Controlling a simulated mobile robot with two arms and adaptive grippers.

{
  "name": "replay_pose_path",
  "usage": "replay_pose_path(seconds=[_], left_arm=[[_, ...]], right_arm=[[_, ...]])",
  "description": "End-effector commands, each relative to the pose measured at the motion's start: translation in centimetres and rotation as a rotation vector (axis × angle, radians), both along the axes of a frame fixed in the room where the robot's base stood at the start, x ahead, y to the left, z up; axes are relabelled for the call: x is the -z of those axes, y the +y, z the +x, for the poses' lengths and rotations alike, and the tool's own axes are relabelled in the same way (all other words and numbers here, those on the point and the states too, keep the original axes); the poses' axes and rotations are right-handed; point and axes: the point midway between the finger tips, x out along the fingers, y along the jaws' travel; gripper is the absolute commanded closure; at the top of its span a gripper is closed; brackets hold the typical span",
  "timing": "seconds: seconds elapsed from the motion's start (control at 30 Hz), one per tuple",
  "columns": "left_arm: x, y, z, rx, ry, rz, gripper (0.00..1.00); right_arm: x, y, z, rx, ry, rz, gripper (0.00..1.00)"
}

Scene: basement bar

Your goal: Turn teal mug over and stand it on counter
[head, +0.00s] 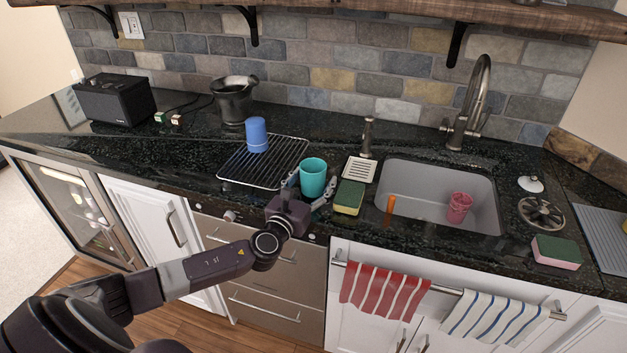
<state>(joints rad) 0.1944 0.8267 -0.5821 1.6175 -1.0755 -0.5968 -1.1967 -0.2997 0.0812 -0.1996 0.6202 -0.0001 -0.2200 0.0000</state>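The teal mug (313,179) is upright in the head view, with its open rim facing up. It is at the front of the dark counter (190,178), by the right front corner of the wire rack. My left gripper (313,187) reaches in from the front, with one finger on each side of the mug. The fingers look spread, and the right fingertip seems apart from the mug's wall. The mug's base is partly hidden by the gripper, so its contact with the counter is hard to see. My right gripper is not in view.
A wire rack (235,170) holds an upside-down blue cup (256,134). A green and yellow sponge (349,197) lies close right of the mug. The sink (425,182) holds a pink cup (459,207). A metal mortar (234,100) and black speaker (115,100) stand left. The left front counter is clear.

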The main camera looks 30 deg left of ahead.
Motion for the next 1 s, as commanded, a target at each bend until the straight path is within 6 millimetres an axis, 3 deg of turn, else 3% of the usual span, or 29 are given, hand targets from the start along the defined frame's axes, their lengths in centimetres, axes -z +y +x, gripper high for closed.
replay_pose_path(seconds=[0.37, 0.8, 1.0], left_arm=[[0.3, -0.2, -1.1, 0.002, 0.005, 0.000, 0.35], [0.2, -1.3, -9.2, 0.002, 0.004, 0.001, 0.35], [0.1, -1.6, -11.3, 0.001, 0.002, 0.001, 0.35]], right_arm=[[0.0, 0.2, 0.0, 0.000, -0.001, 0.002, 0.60], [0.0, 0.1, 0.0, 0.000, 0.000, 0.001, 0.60], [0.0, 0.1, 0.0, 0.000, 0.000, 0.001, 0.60]])
